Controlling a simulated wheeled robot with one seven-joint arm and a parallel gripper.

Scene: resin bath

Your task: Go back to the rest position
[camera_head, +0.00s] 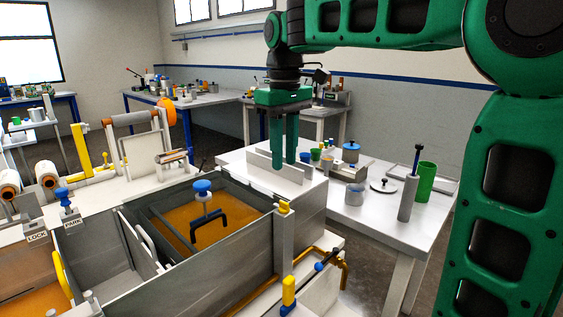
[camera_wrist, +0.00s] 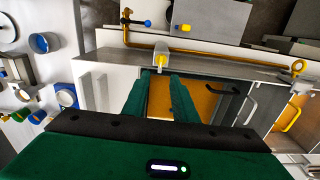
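My gripper (camera_head: 284,163) hangs with its green fingers pointing down, above the right end of the resin bath (camera_head: 265,249) and in front of a pale upright plate (camera_head: 262,164). In the wrist view my gripper (camera_wrist: 159,85) shows its two fingers apart with nothing between them. Amber resin shows in the bath beyond the fingers. A blue-knobbed tool with a black handle (camera_head: 208,230) is at the bath, clear of my gripper.
A white side table (camera_head: 385,226) at right holds cups, a lidded jar, a grey cylinder (camera_head: 408,197) and a green cup (camera_head: 426,181). An orange pipe (camera_wrist: 215,58) with valves runs along the bath. LOCK and PARK blocks (camera_head: 69,217) stand at left. Open floor shows behind.

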